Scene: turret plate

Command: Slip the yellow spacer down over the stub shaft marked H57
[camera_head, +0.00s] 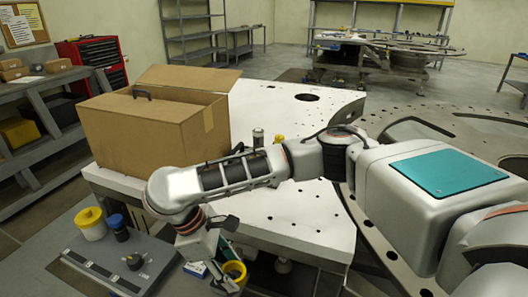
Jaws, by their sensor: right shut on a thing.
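A yellow ring-like piece (236,269), which looks like the spacer, is at the bottom of the view, low beside the white plate's front edge. My right gripper (228,272) is shut on it, and its dark fingers partly hide it. A short grey upright cylinder (258,136) stands on the white plate (290,215) behind my right arm, with a small yellow piece (280,139) beside it. No H57 mark is readable, so I cannot tell whether this cylinder is the stub shaft. My left gripper is not in view.
An open cardboard box (150,130) covers the plate's left part. A large holed ring (375,235) lies at right. The plate's front middle is clear.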

